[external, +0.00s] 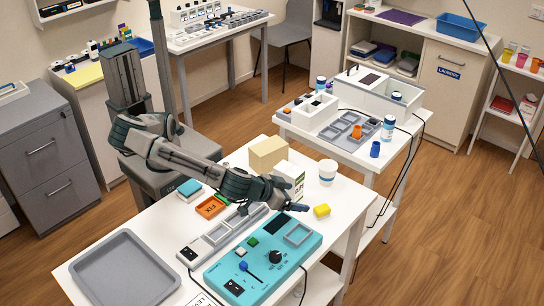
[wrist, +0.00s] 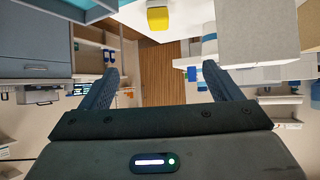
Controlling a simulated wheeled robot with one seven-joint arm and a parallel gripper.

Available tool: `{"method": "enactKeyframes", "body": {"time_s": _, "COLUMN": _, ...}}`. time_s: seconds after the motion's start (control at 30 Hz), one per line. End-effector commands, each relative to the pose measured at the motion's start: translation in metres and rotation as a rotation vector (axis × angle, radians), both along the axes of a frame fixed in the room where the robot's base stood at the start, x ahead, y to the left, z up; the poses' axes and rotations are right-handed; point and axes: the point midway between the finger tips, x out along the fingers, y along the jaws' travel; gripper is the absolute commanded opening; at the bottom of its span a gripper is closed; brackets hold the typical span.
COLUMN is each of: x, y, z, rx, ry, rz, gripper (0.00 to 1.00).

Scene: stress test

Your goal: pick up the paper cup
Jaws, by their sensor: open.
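The paper cup (external: 327,172) is white with a blue band. It stands upright near the far right edge of the white table (external: 340,215) in the external view. My gripper (external: 302,207) hangs above the table, nearer the camera and left of the cup, apart from it. In the wrist view my gripper (wrist: 160,72) shows two spread fingers with nothing between them. I cannot clearly tell the cup in the wrist view; white and blue shapes are partly hidden behind the right finger.
A yellow block (external: 321,211) lies just right of my gripper and shows in the wrist view (wrist: 158,18). A white carton (external: 289,178) and a beige box (external: 268,154) stand left of the cup. A teal control panel (external: 262,262) and a grey tray (external: 125,270) lie in front.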

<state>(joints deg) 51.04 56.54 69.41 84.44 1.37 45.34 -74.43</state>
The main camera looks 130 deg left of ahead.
Motion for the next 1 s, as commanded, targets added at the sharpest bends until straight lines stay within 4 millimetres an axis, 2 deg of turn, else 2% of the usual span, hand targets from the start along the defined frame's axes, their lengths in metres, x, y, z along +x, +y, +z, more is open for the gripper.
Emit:
{"method": "enactKeyframes", "body": {"time_s": 0.17, "x": 0.0, "y": 0.0, "z": 0.011, "rx": -0.001, "ry": -0.003, "rz": -0.001, "gripper": 0.85}}
{"method": "enactKeyframes", "body": {"time_s": 0.27, "x": 0.001, "y": 0.0, "z": 0.042, "rx": -0.003, "ry": -0.008, "rz": -0.002, "gripper": 0.85}}
{"method": "enactKeyframes", "body": {"time_s": 0.4, "x": 0.001, "y": 0.001, "z": 0.114, "rx": -0.005, "ry": -0.012, "rz": -0.001, "gripper": 0.85}}
{"method": "enactKeyframes", "body": {"time_s": 0.5, "x": 0.004, "y": 0.028, "z": 0.097, "rx": -0.061, "ry": 0.038, "rz": 0.056, "gripper": 0.85}}
{"method": "enactKeyframes", "body": {"time_s": 0.7, "x": 0.007, "y": 0.075, "z": 0.079, "rx": -0.209, "ry": 0.105, "rz": 0.157, "gripper": 0.85}}
{"method": "enactKeyframes", "body": {"time_s": 1.0, "x": -0.001, "y": 0.152, "z": 0.067, "rx": -0.502, "ry": 0.18, "rz": 0.304, "gripper": 0.85}}
